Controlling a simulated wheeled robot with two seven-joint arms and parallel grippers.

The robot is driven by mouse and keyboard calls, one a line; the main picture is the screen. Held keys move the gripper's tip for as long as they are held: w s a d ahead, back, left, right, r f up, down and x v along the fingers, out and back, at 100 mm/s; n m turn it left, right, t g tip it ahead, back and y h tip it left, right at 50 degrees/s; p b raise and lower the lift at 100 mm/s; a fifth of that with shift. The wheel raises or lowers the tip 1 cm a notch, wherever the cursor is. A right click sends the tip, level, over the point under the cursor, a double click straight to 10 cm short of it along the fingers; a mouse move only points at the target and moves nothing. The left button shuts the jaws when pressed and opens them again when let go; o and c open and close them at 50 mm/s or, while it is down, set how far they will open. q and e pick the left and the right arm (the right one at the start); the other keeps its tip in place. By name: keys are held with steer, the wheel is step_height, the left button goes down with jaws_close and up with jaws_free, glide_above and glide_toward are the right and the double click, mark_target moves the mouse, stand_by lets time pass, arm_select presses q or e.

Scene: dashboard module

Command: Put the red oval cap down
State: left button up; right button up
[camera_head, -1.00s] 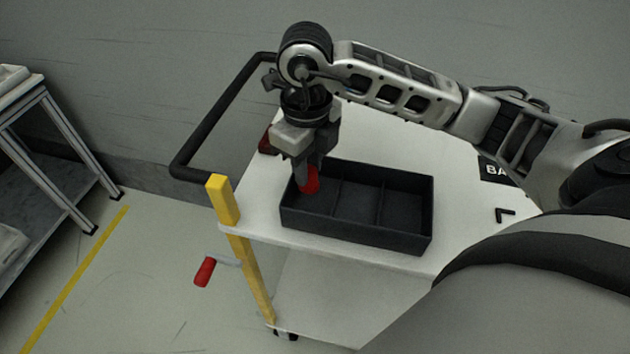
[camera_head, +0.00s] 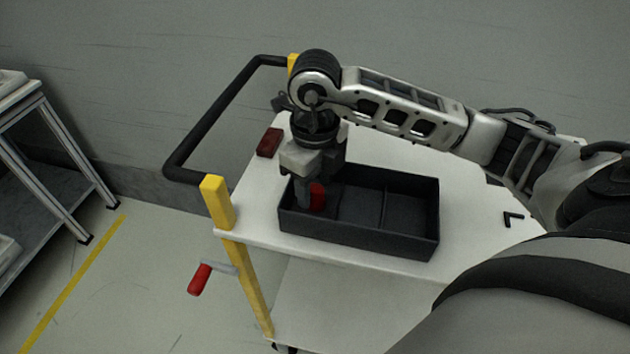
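The red oval cap (camera_head: 318,194) is in the left compartment of the black tray (camera_head: 410,241), at the fingers of my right gripper (camera_head: 311,196). The gripper points down into that compartment, with one finger in front of the cap's left side. The other finger is hidden, so I cannot tell whether the gripper grips the cap or stands open around it. The cap's underside is hidden, and I cannot tell whether it touches the tray floor. My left gripper is out of view.
The tray stands on a white cart top (camera_head: 480,222); its other compartments look empty. A dark red block (camera_head: 269,142) lies behind the tray at left. A yellow post (camera_head: 219,203) and black handle (camera_head: 217,115) edge the cart's left side. A metal rack (camera_head: 50,160) stands far left.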

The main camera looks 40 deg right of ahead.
mark_target(315, 187)
steer(key=shift+r, duration=0.45)
step_height(315, 187, up, 11)
steer(key=p, duration=0.1)
steer(key=shift+r, duration=0.2)
